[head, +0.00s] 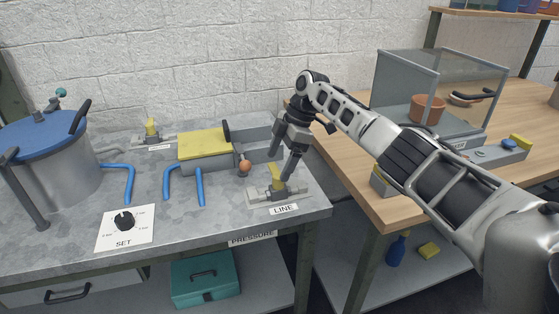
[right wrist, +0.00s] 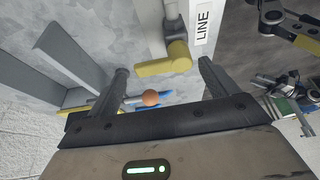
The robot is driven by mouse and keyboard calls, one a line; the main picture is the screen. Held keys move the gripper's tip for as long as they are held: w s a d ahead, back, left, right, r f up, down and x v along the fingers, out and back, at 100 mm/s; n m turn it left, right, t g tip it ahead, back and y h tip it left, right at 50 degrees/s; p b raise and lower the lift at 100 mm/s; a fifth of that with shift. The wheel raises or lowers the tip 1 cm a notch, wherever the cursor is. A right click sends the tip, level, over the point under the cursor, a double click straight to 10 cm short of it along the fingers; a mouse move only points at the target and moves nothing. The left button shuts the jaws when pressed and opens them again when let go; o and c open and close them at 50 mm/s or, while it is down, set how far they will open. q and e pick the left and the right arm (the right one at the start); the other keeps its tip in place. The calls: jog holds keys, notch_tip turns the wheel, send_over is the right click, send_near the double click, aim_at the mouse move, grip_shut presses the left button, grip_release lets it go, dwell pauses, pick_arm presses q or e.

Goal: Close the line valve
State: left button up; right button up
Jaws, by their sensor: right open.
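The line valve stands at the right front corner of the grey bench, by the LINE label (head: 284,209). Its yellow handle (head: 276,176) is raised above the grey pipe body (head: 262,195) in the head view. In the right wrist view the yellow handle (right wrist: 163,63) lies ahead of the fingers and between their lines. My right gripper (head: 276,164) is open and points down at the valve, with its fingers close around or beside the handle. I cannot tell whether they touch it.
A pot with a blue lid (head: 38,135) stands at left. Blue pipes (head: 200,187), a yellow-topped block (head: 205,144), an orange knob (head: 245,166) and the SET dial (head: 125,221) are on the bench. Another yellow-handled valve (head: 151,128) stands behind. A wooden table (head: 350,160) adjoins at right.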

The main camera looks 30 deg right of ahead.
jog(key=v, duration=1.5)
jog(key=shift+d, duration=0.15)
